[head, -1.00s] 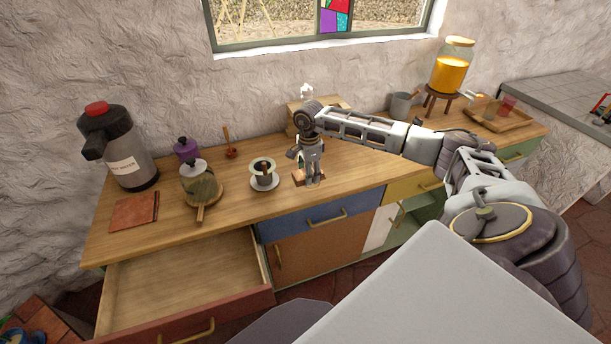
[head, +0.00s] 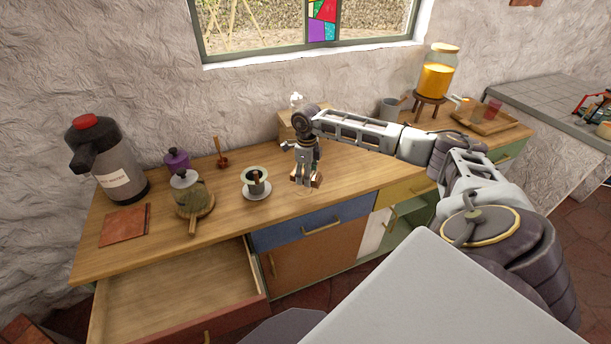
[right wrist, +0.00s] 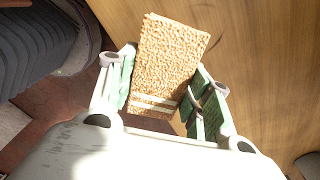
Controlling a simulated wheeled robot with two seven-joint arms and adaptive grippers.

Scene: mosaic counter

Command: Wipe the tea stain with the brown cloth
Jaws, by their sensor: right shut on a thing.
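My right gripper (head: 302,184) hangs low over the middle of the wooden counter, to the right of a cup on a saucer. In the right wrist view it (right wrist: 165,108) is shut on the brown cloth (right wrist: 170,62), a textured tan rectangle with pale stripes near one end. In the head view only a small brown part of the cloth (head: 317,180) shows beside the fingers. I cannot tell whether it touches the counter. I cannot clearly make out the tea stain; the arm and gripper hide part of the counter. My left gripper is not in view.
The cup's saucer (head: 257,190) and a lidded pot (head: 190,196) stand left of my gripper. A large dispenser flask (head: 108,165) and a flat reddish-brown piece (head: 124,226) are farther left. An open drawer (head: 175,290) juts out at front left. A wooden box (head: 290,125) stands behind.

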